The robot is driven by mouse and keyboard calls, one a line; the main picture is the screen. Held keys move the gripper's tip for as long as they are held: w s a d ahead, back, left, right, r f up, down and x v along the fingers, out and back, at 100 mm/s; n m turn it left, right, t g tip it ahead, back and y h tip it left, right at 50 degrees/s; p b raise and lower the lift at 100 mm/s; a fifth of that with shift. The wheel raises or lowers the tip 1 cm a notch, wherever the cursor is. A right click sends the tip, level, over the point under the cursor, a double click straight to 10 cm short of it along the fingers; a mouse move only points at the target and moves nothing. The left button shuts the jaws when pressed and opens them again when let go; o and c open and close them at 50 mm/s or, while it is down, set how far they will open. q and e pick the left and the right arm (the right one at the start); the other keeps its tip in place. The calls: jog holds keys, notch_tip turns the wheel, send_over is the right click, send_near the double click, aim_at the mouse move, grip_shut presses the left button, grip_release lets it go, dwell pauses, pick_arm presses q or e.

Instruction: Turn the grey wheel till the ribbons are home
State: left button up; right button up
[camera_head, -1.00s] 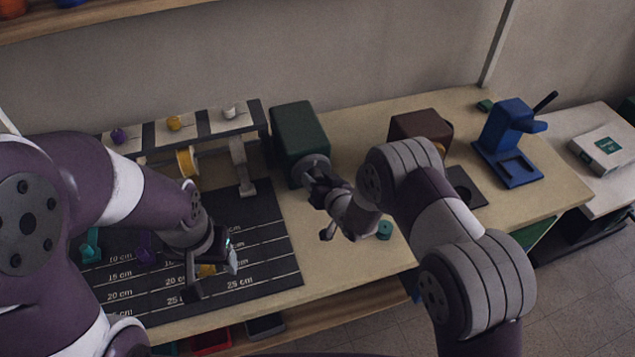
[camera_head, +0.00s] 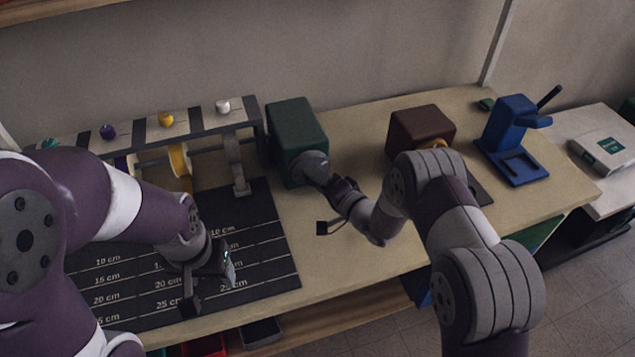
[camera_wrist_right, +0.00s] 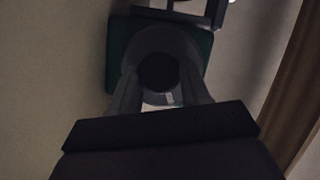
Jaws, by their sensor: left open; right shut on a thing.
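The grey wheel (camera_head: 313,167) sits on the front of a green box (camera_head: 296,130). My right gripper (camera_head: 328,181) is shut on the wheel; the right wrist view shows its two fingers on either side of the wheel (camera_wrist_right: 158,66). A yellow ribbon spool (camera_head: 180,162) and a pale grey spool (camera_head: 234,155) hang under the striped rack (camera_head: 150,130). A grey tab (camera_head: 241,187) hangs at the mat's back edge. A purple spool shows partly behind my left arm. My left gripper (camera_head: 210,286) is open and empty above the dark measuring mat (camera_head: 262,250), hiding part of it.
Purple, yellow and white knobs stand on the rack. A brown box (camera_head: 421,128) and a blue stand with a lever (camera_head: 513,135) are to the right. The table in front of the green box is mostly clear.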

jog(key=shift+f+m+t+y+b, duration=0.25)
jog(key=shift+m+b, duration=0.2)
jog(key=shift+m, duration=0.4)
jog(key=shift+m+t+y+b, duration=0.15)
jog(key=shift+m+y+b, duration=0.25)
jog(key=shift+m, duration=0.45)
jog(key=o, duration=1.1)
jog(key=shift+c, duration=0.2)
jog(key=shift+s+d, duration=0.1)
jog(key=shift+d, duration=0.05)
jog(key=v, duration=1.2)
jog(key=shift+s+d+b, duration=0.15)
jog(key=shift+s+b, duration=0.05)
jog(key=shift+b, duration=0.1)
